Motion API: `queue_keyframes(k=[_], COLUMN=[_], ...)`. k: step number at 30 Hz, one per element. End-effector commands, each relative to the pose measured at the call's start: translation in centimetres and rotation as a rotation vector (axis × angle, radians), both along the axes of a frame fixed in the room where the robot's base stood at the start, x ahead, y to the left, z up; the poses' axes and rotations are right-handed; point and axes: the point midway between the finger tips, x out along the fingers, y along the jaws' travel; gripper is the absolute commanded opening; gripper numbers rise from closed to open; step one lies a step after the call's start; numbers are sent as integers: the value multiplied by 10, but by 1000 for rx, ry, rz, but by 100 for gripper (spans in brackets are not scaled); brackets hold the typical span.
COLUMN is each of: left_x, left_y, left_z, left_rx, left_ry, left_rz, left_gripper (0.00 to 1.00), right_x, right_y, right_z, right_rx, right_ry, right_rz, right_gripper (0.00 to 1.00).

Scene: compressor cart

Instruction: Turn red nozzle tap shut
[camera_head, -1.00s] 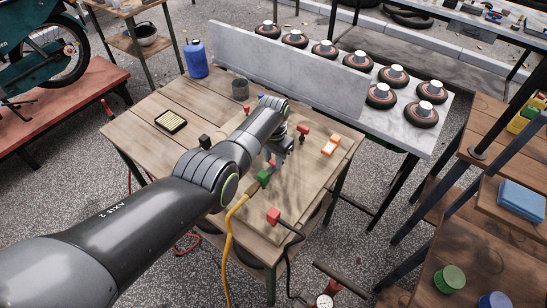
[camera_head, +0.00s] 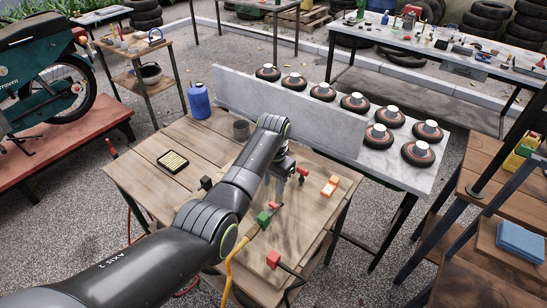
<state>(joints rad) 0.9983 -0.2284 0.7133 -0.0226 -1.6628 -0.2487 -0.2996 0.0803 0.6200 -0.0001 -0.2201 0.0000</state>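My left gripper (camera_head: 279,188) hangs from my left arm over the middle of the wooden table. Its fingers are small and partly hidden by the arm, so I cannot tell whether they are open or shut. A red-topped fitting (camera_head: 302,172) stands just right of the gripper. A green connector (camera_head: 263,219) with a yellow hose lies in front of the gripper, and a small red part (camera_head: 274,205) shows beside it. A red connector (camera_head: 273,258) with a black hose is nearer the front edge. I cannot tell which red piece is the nozzle tap. My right gripper is not in view.
The wooden table (camera_head: 135,175) also holds an orange box (camera_head: 330,186), a yellow-and-black tray (camera_head: 172,161), a dark cup (camera_head: 241,130) and a blue bottle (camera_head: 199,100). A grey upright panel (camera_head: 310,117) stands behind. Shelves with a blue block (camera_head: 520,241) stand at right.

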Motion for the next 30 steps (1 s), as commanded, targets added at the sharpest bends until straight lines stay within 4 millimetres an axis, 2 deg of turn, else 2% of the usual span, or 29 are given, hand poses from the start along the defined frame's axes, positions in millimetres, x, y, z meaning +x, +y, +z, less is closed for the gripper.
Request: queue_keyframes(k=[6,12,18,30], left_x=[1,1,0,0], left_y=[0,0,0,0], left_z=[48,79,90,91], left_rx=[-2,0,0,1], left_ry=[-6,-4,0,-1], left_rz=[0,0,0,0], left_gripper=[36,36,36,36], right_x=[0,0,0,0], right_y=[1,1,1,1], right_z=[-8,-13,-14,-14], right_rx=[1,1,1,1], right_ry=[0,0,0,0], right_rz=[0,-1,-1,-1], right_gripper=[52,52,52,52])
